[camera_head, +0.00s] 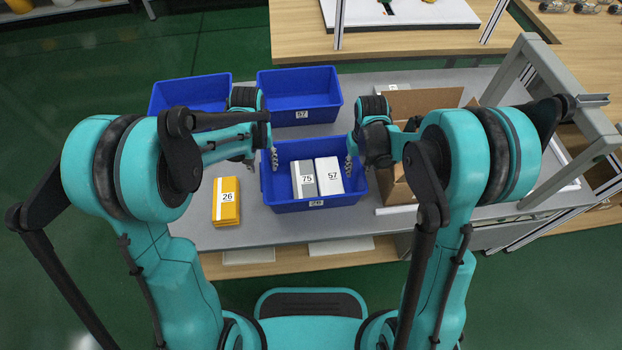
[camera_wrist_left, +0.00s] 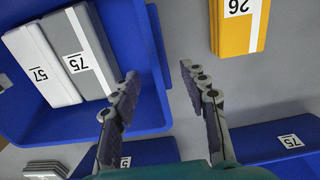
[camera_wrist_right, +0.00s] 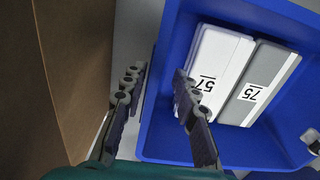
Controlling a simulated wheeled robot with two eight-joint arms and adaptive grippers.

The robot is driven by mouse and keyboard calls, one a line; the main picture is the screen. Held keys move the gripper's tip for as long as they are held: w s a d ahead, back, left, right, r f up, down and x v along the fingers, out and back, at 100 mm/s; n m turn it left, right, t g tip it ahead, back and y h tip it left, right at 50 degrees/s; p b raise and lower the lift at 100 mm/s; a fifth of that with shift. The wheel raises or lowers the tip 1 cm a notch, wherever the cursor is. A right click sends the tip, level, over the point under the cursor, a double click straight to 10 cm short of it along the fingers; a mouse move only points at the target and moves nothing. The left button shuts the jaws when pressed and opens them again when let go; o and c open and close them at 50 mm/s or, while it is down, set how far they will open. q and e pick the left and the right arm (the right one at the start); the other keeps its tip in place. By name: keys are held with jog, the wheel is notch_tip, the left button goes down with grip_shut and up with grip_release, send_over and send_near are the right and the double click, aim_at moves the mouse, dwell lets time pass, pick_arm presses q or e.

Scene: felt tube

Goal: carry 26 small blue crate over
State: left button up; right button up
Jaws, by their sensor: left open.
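Neither is closed on the wall.
A yellow box marked 26 (camera_head: 226,204) lies left of the crate. Two other blue crates, one marked 57 (camera_head: 300,88) and one at left (camera_head: 190,92), stand behind. A cardboard box (camera_head: 425,100) is close at right, beside a grey frame (camera_head: 560,85).

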aim_at(356, 175)
pick_arm(q)
jog(key=shift+f, duration=1.4)
pick_arm(e)
jog(key=shift+f, duration=2.15)
pick_arm(q)
jog(key=c, duration=0.4)
pick_arm(e)
jog(key=c, duration=0.4)
pick_arm(q)
grip_shut()
pick_arm(e)
grip_shut()
